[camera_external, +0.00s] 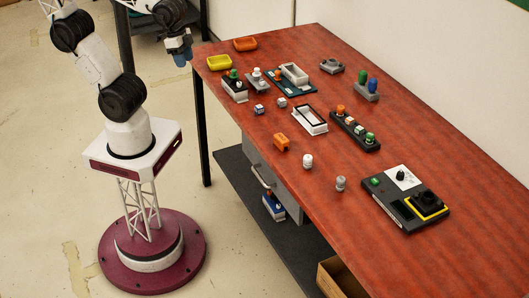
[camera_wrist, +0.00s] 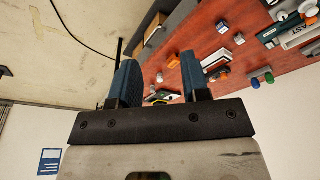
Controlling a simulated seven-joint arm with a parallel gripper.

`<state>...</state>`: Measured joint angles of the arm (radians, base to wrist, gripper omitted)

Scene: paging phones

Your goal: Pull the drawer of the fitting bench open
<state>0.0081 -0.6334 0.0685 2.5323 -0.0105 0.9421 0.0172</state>
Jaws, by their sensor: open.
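The fitting bench (camera_external: 300,75) has a red-brown top and a dark lower shelf. A grey drawer unit (camera_external: 285,190) hangs beneath the top, with a bar handle (camera_external: 260,177) on its side facing my base. The drawer looks shut, though the bench edge hides part of it. My gripper (camera_external: 182,58) is off the far left corner of the bench, well apart from the handle, pointing down. In the wrist view its two blue fingers (camera_wrist: 160,82) are spread with nothing between them.
A blue and white item (camera_external: 273,205) stands below the drawer, and a cardboard box (camera_external: 340,280) is on the lower shelf. Yellow (camera_external: 219,62) and orange (camera_external: 245,44) trays, small parts and a black device (camera_external: 408,198) are on the bench top. Floor between base and bench is clear.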

